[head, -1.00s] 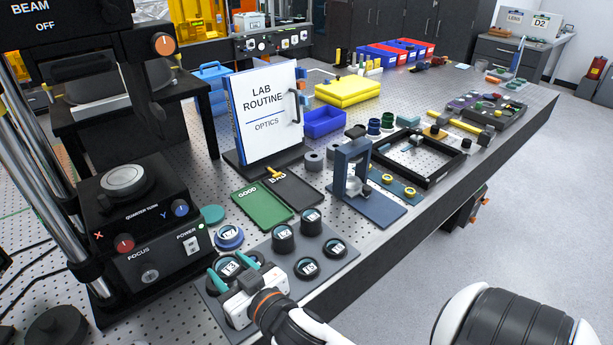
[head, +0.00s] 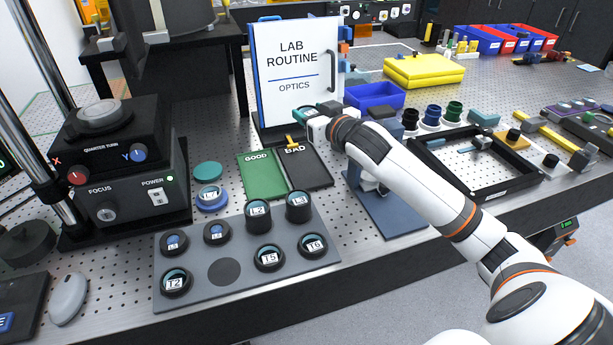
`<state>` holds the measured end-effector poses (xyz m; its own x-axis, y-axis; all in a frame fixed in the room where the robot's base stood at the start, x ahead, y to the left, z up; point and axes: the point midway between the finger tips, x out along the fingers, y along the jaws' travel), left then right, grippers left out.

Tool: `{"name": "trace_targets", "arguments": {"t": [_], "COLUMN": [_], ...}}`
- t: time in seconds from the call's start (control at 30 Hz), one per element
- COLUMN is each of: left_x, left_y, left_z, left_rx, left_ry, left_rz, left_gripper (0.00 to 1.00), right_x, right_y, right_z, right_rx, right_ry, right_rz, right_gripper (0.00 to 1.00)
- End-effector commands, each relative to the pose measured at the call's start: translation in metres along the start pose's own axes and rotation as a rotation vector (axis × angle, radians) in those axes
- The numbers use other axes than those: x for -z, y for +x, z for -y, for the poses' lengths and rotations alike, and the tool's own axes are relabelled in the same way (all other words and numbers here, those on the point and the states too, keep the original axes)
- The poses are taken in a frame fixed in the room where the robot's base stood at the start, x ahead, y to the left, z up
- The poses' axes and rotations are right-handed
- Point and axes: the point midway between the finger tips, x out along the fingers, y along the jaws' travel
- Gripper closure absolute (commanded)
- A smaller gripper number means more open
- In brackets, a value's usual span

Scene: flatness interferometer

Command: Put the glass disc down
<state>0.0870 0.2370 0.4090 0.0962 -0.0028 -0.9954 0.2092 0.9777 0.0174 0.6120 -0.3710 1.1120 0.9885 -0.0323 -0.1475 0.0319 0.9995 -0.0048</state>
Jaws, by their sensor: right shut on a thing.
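My right gripper (head: 319,109) reaches in from the right and is shut in front of the LAB ROUTINE board's lower right corner, beyond the BAD tray. What it holds, taken as the glass disc, is hidden behind the gripper body. The green GOOD tray (head: 262,176) and the black BAD tray (head: 307,169) lie side by side on the bench, both with bare floors. The grey holder plate (head: 205,290) carries several labelled round pieces and has one empty dark round spot. My left gripper is not in view.
The LAB ROUTINE board (head: 290,70) stands upright behind the trays. A blue stand (head: 385,212) is partly covered by my right arm. A blue-ringed L7 piece (head: 211,200) sits behind the plate. A black frame (head: 490,190) lies to the right. The instrument box (head: 125,180) stands left.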

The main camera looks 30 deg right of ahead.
Motion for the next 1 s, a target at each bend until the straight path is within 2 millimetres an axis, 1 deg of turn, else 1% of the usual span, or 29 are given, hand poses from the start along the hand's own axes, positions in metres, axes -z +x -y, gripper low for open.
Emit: {"name": "trace_targets", "arguments": {"t": [0.07, 0.13, 0.4, 0.5, 0.6, 0.77, 0.9, 1.0], "left_x": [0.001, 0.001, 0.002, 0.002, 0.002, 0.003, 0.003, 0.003], "left_y": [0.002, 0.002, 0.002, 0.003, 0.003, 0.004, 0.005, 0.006], "left_z": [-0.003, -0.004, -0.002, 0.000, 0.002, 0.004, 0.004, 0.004], "left_rx": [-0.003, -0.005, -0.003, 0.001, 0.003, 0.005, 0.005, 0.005], "left_ry": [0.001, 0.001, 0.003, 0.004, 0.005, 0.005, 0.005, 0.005], "left_rz": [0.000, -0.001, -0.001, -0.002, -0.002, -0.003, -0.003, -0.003], "left_gripper": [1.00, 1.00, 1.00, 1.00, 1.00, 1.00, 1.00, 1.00], "right_x": [0.004, 0.015, 0.087, 0.108, 0.122, 0.134, 0.156, 0.169], "right_y": [0.003, 0.004, 0.014, 0.018, 0.020, 0.022, 0.025, 0.027], "right_z": [0.005, 0.006, 0.005, 0.004, 0.004, 0.004, 0.004, 0.004], "right_rx": [0.005, 0.006, 0.005, 0.006, 0.005, 0.005, 0.006, 0.006], "right_ry": [0.006, 0.008, 0.008, 0.009, 0.006, 0.006, 0.008, 0.007], "right_rz": [-0.003, -0.004, -0.006, -0.004, -0.002, -0.001, -0.003, -0.002], "right_gripper": [0.78, 0.78, 0.78, 0.78, 0.78, 0.78, 0.78, 0.78]}}
